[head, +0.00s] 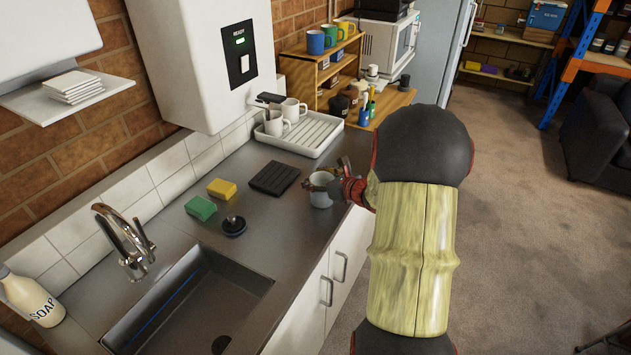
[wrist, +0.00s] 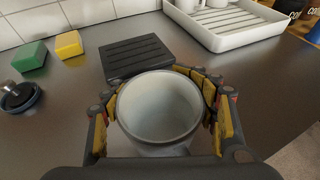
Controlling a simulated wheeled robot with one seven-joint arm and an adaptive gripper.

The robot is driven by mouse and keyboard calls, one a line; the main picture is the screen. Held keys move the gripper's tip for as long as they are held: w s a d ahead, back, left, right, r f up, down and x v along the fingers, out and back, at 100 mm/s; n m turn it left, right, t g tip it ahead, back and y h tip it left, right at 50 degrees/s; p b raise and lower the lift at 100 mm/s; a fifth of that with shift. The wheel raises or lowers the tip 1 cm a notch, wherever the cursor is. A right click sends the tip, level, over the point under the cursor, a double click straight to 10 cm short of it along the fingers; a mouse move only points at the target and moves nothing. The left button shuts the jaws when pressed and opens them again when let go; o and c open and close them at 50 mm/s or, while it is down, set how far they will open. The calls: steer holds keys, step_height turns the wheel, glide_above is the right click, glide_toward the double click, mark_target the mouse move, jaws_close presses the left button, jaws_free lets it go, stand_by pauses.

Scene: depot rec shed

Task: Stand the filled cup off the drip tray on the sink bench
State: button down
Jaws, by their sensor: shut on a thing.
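A light grey cup (head: 320,192) is upright in my gripper (head: 332,183), near the front edge of the sink bench (head: 275,222). In the wrist view the fingers (wrist: 163,98) are shut around both sides of the cup (wrist: 158,112). The cup's inside looks pale, and I cannot tell the liquid level. The black ribbed drip tray (head: 274,178) lies empty on the bench, left of the cup; it also shows beyond the cup in the wrist view (wrist: 137,56). I cannot tell whether the cup's base touches the bench.
A white draining rack (head: 318,135) with mugs stands behind. A yellow sponge (head: 222,188), a green sponge (head: 201,208) and a dark sink plug (head: 234,226) lie left of the drip tray. The sink (head: 190,305) and tap (head: 124,240) are nearer. Bare bench lies between plug and cup.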

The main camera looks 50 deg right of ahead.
steer(key=shift+r, duration=0.15)
steer(key=c, duration=0.7)
jaws_free()
steer(key=shift+f, duration=0.2)
steer(key=shift+o, duration=0.5)
